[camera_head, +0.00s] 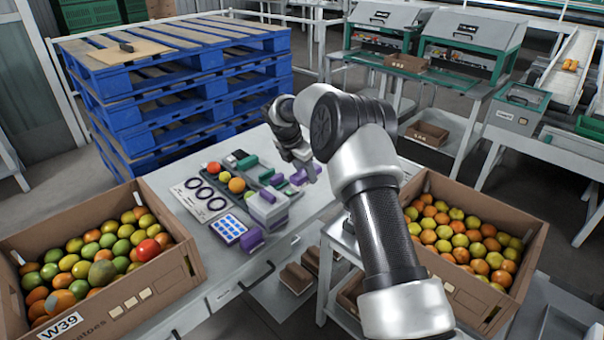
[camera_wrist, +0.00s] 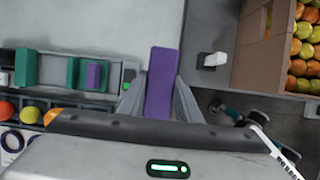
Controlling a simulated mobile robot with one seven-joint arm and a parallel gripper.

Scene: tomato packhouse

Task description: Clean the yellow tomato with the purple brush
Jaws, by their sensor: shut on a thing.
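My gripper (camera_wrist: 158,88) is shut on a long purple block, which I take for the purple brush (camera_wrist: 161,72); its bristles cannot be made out. In the head view my gripper (camera_head: 304,168) is over the far right part of the workbench, with purple beside it. The yellow tomato (camera_head: 224,177) rests in a dark tray on the bench, between a red tomato (camera_head: 214,168) and an orange one (camera_head: 236,185).
Green blocks (camera_wrist: 25,68) and grey holders stand beside the tray. Dark rings and a blue-celled tray (camera_head: 229,228) lie nearer. Crates of tomatoes flank the bench, left (camera_head: 150,290) and right (camera_head: 500,307). Blue pallets (camera_head: 125,115) are stacked behind.

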